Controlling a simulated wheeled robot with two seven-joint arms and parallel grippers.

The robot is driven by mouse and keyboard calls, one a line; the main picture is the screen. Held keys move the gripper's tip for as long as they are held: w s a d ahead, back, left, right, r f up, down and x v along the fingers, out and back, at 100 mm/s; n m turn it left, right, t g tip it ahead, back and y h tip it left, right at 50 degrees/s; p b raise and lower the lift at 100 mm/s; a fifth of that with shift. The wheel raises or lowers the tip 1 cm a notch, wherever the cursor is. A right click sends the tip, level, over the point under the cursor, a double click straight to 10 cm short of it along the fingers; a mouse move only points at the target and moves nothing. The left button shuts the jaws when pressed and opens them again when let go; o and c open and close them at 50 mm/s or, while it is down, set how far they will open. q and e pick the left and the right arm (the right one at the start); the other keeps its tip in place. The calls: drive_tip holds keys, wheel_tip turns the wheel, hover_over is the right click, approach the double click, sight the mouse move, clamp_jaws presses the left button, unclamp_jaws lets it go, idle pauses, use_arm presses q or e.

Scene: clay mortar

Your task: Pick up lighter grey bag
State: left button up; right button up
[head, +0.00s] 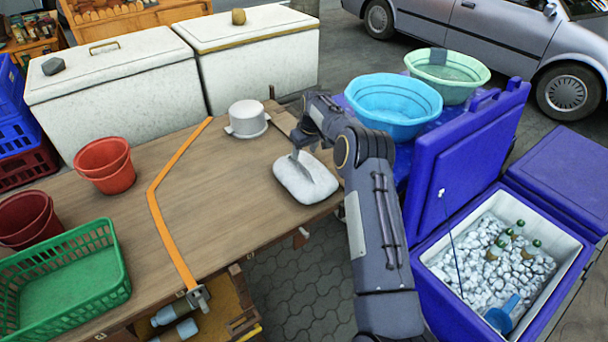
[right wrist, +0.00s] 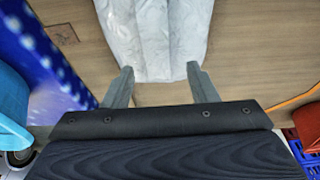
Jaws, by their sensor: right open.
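The lighter grey bag (head: 300,182) lies flat on the wooden table near its right end. In the right wrist view the bag (right wrist: 155,38) is pale and wrinkled and reaches down between my fingertips. My right gripper (head: 302,160) is above the bag in the head view, pointing down at it. In the right wrist view my right gripper (right wrist: 158,72) is open, with one finger on each side of the bag's near end. I cannot tell whether the fingers touch it. My left gripper is not in view.
A white pot (head: 247,120) stands behind the bag. An orange strip (head: 168,222) crosses the table (head: 215,225). Red buckets (head: 104,165) and a green basket (head: 108,291) stand left. Blue and green basins (head: 394,103) and an open blue cooler (head: 455,175) are at right.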

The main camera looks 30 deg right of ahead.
sight(304, 160)
drive_tip(key=x, duration=0.3)
drive_tip(key=p+x, duration=0.1)
drive_tip(key=shift+s+d+f, duration=0.25)
drive_tip(key=shift+c, duration=0.2)
clamp_jaws()
drive_tip(key=shift+r, duration=0.15)
idle(0.9)
